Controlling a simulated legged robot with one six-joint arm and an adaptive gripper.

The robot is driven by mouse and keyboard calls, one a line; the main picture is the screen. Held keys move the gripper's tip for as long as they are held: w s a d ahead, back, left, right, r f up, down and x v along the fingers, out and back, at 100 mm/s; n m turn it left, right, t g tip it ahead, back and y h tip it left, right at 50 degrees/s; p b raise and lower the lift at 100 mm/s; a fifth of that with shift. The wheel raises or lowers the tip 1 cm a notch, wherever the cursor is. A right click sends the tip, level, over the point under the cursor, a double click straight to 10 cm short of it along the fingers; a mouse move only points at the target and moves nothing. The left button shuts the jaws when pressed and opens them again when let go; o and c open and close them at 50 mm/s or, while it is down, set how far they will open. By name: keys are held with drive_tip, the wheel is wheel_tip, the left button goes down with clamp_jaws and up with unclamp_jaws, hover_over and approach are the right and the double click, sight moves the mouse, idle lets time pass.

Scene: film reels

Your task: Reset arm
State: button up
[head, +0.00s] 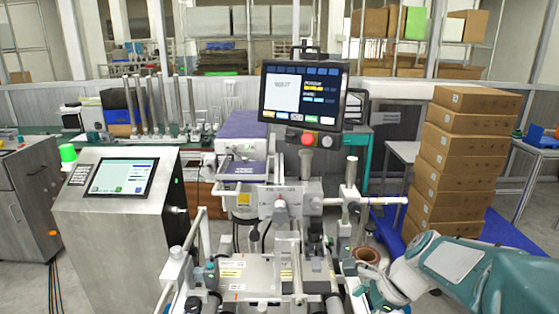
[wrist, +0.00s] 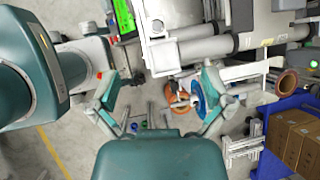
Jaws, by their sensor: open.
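My gripper (head: 388,284) is at the lower right of the head view, at the end of my teal arm, beside the right side of the grey machine (head: 265,280). In the wrist view my gripper (wrist: 162,100) has its two fingers spread wide apart, with nothing held between them. An orange round part (wrist: 182,104) and a blue ring (wrist: 199,96) show beyond the fingers, lower down near the machine. The right finger partly covers the blue ring.
A brown ring-shaped part (head: 368,256) sits at the machine's right side, close to my gripper. A screen (head: 303,95) stands above the machine and a control console (head: 118,205) at left. Stacked cardboard boxes (head: 462,150) stand at right on a blue base.

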drive_tip(key=s+r+n+t+h, duration=0.1)
drive_tip(key=s+r+n+h, duration=0.2)
drive_tip(key=s+n, duration=0.4)
drive_tip(key=s+r+n+t+h, duration=0.2)
drive_tip(key=s+n, duration=0.5)
drive_tip(key=n, duration=0.5)
drive_tip(key=shift+s+r+h, duration=0.25)
drive_tip(key=shift+r+h, duration=0.15)
drive_tip(key=shift+r, duration=0.1)
